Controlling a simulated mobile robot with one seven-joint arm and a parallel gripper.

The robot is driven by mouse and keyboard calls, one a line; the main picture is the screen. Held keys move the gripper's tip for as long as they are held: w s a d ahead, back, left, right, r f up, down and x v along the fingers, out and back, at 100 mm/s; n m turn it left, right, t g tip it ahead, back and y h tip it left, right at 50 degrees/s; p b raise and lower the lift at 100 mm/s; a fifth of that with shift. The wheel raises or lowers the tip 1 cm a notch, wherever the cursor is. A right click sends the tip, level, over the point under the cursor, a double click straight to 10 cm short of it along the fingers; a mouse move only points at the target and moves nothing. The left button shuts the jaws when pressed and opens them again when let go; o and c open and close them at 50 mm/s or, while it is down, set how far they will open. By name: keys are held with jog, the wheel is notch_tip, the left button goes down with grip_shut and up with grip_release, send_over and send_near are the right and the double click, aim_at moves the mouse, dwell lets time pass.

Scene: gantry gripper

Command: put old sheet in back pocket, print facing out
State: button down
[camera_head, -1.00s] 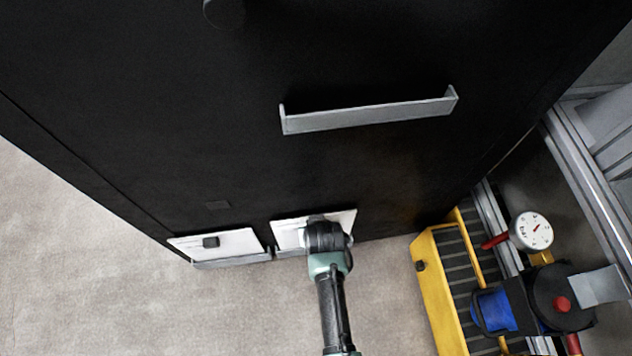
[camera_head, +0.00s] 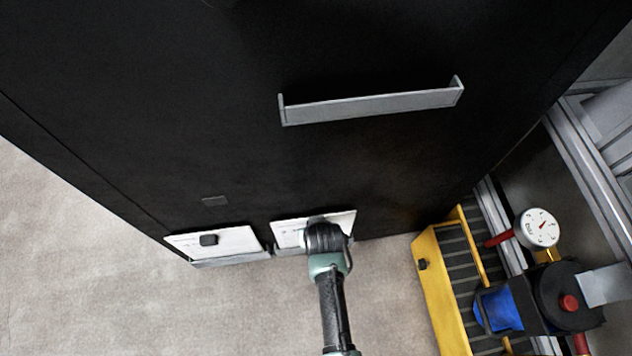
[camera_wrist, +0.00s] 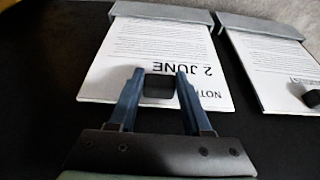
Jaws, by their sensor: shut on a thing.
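A white printed sheet reading "2 JUNE" (camera_wrist: 130,50) stands against the black panel, its end in a grey pocket (camera_wrist: 160,12). The print faces me and appears upside down in the wrist view. The sheet also shows at the panel's bottom in the head view (camera_head: 287,233), partly hidden by my gripper (camera_head: 324,230). In the wrist view, my gripper (camera_wrist: 160,73) is shut on a small dark block (camera_wrist: 158,87) on the sheet's face. A second printed sheet (camera_wrist: 275,65) stands beside it in its own grey pocket, with another dark block (camera_wrist: 312,98). Which sheet is old is unclear.
An empty grey pocket (camera_head: 370,105) is fixed higher on the black panel (camera_head: 150,110). At right are a yellow frame (camera_head: 437,290), a round gauge (camera_head: 540,228) and a black device with a red knob (camera_head: 568,302). The floor (camera_head: 200,310) at lower left is clear.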

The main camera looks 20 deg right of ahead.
jog(key=shift+c, duration=1.3)
grip_release()
jog(key=p+v, duration=0.7)
jog(key=v, duration=0.6)
